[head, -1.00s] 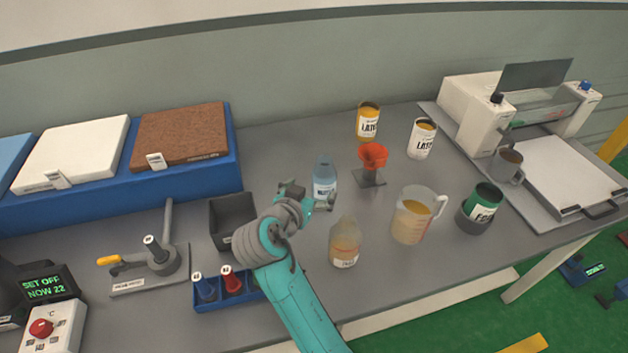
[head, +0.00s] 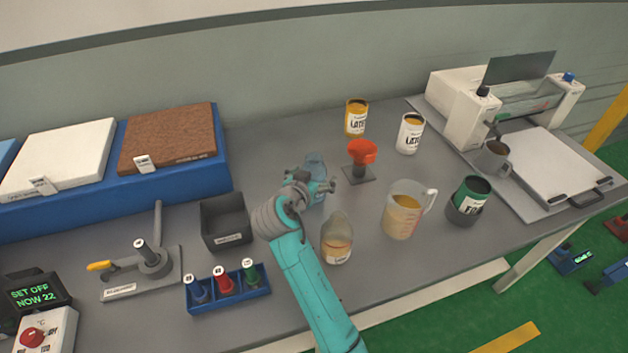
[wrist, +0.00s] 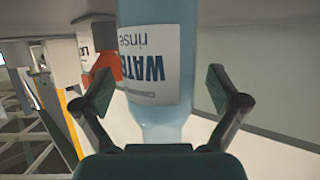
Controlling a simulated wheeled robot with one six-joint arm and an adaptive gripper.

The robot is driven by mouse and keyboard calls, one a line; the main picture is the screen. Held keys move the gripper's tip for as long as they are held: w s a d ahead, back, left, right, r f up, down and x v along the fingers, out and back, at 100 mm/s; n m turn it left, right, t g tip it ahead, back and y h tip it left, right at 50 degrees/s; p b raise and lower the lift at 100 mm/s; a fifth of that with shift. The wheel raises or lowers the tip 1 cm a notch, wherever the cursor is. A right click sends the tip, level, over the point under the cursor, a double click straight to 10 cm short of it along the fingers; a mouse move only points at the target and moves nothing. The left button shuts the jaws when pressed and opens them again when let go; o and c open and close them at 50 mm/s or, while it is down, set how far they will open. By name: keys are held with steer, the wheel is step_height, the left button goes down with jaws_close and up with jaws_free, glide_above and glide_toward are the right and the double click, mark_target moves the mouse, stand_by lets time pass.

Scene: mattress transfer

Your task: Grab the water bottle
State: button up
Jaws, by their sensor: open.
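The water bottle (head: 315,165) is pale blue and clear and stands on the grey bench; my gripper hides part of it in the head view. In the wrist view the water bottle (wrist: 160,60) appears upside down, with its "WATER rinse" label facing me. My gripper (head: 325,188) is open at the bottle. In the wrist view its two fingers (wrist: 168,95) stand on either side of the bottle, with a visible gap on each side.
An orange funnel on a stand (head: 361,152) is just right of the bottle. A clear bottle (head: 337,240) and a measuring jug (head: 403,212) stand nearer the front. A dark bin (head: 226,222) and a blue rack (head: 230,296) are to the left.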

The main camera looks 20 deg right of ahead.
steer(key=c, duration=1.6)
steer(key=shift+r, duration=0.15)
steer(key=shift+r, duration=4.8)
steer(key=shift+r, duration=0.1)
